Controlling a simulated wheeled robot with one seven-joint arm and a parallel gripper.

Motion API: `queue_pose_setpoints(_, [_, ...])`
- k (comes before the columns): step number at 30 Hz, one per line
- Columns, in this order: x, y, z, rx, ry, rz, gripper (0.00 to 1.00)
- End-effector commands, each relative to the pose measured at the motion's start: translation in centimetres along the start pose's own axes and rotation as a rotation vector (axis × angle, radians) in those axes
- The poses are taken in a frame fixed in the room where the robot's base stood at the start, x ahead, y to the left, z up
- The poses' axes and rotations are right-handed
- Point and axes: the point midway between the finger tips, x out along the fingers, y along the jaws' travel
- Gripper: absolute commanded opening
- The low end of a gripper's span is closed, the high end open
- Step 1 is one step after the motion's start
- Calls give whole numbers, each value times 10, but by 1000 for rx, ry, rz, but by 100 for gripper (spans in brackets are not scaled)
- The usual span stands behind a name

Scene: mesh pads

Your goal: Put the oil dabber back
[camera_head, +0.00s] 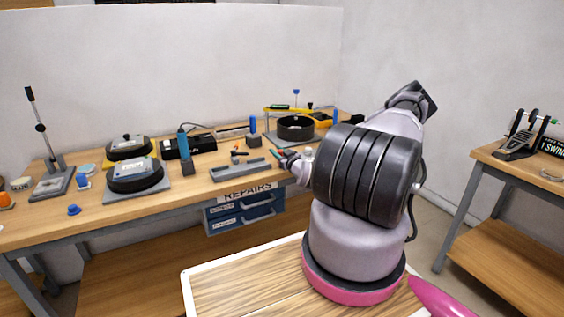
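My gripper (281,154) is above the front edge of the workbench, right of a long grey tray (240,170). It is small in view and partly hidden by my arm. A small teal and reddish bit shows at its fingertips; I cannot tell if this is a held object or part of the gripper. I cannot surely pick out the oil dabber. A blue-handled tool stands upright in a grey block (187,166), and another blue upright piece stands in a second grey block (254,140). A small orange and black item (239,152) is behind the tray.
The wooden workbench (140,212) holds two round dark pads on the left, a black box (190,147), a black ring-shaped pan (296,127) and a lever stand (52,180). Blue repair drawers (243,212) hang below. A side table (510,172) with a pedal is right.

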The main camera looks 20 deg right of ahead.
Motion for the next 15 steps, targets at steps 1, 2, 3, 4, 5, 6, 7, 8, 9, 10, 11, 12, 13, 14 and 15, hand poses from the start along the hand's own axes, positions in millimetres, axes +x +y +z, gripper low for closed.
queue_pose_setpoints(1, [0, 0, 0, 0, 0, 0, 0])
queue_pose_setpoints(2, [0, 0, 0, 0, 0, 0, 0])
queue_pose_setpoints(3, [0, 0, 0, 0, 0, 0, 0])
queue_pose_setpoints(4, [0, 0, 0, 0, 0, 0, 0])
queue_pose_setpoints(5, [0, 0, 0, 0, 0, 0, 0])
queue_pose_setpoints(6, [0, 0, 0, 0, 0, 0, 0])
queue_pose_setpoints(7, [0, 0, 0, 0, 0, 0, 0])
queue_pose_setpoints(8, [0, 0, 0, 0, 0, 0, 0])
queue_pose_setpoints(9, [0, 0, -1, 0, 0, 0, 0])
queue_pose_setpoints(10, [0, 0, -2, -1, 1, 0, 0])
queue_pose_setpoints(11, [0, 1, -3, -1, 1, 0, 0])
queue_pose_setpoints(12, [0, 1, -7, -1, 2, -1, 0])
queue_pose_setpoints(13, [0, 2, -11, -2, 2, -1, 0])
queue_pose_setpoints(14, [0, 3, -15, -2, 2, 0, 0])
queue_pose_setpoints(15, [0, 5, -21, -2, 2, 0, 0])
